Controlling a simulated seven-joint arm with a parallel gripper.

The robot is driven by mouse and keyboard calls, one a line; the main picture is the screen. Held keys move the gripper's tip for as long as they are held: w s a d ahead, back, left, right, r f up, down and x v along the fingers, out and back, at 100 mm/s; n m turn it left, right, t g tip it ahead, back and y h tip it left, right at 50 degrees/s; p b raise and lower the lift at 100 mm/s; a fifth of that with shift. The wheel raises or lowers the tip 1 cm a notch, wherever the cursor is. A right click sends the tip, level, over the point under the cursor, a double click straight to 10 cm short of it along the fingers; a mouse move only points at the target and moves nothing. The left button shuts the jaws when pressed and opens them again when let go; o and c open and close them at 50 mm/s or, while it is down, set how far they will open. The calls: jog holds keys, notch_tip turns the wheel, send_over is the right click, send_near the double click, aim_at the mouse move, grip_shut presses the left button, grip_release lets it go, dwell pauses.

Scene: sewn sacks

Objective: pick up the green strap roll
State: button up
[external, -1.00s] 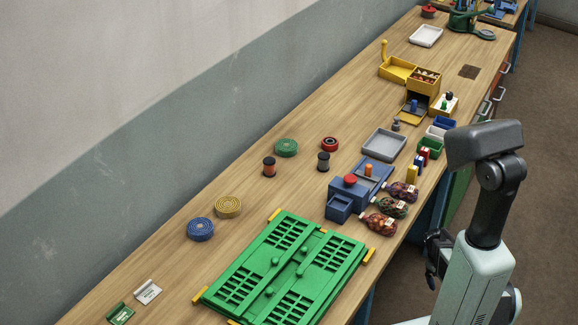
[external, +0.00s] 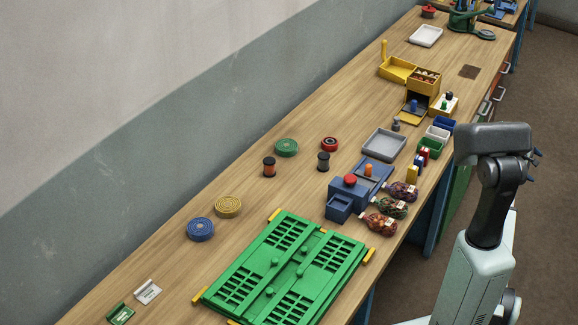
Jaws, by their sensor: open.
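The green strap roll (external: 286,148) lies flat on the wooden bench, near its wall side. It is a round coil, with nothing on top of it. My gripper (external: 536,165) is off the bench at the right, mostly hidden behind my own arm. Only its dark finger parts show past the arm's edge; it is open, and far from the green roll. No held thing shows.
Yellow (external: 228,207) and blue (external: 200,229) rolls lie nearer. A blue box (external: 348,195), net sacks (external: 378,223) and a grey tray (external: 384,144) lie towards my arm.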

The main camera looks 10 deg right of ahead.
jog(key=w+d+r+h, duration=0.15)
jog(key=d+r, duration=0.25)
jog(key=r, duration=0.5)
jog(key=w+a+r, duration=0.3)
jog(key=w+r, duration=0.2)
jog(key=w, duration=0.2)
jog(key=w+a+r+n+t+y, duration=0.1)
jog(key=w+a+y, duration=0.1)
jog(key=w+a, duration=0.55)
jog(key=w+a+t+y, duration=0.1)
jog(key=w+a, duration=0.3)
jog(key=a, duration=0.7)
jog(key=w+a+r+n+y, duration=0.1)
jog(key=w+a+y, duration=0.1)
jog(key=w+a, duration=0.6)
notch_tip(320, 180, up, 3)
jog(key=n+g+y, duration=0.2)
jog(key=n+y, duration=0.3)
jog(key=y, duration=0.2)
send_over(286, 145)
notch_tip(286, 145, down, 13)
jog(key=shift+d+f, duration=0.1)
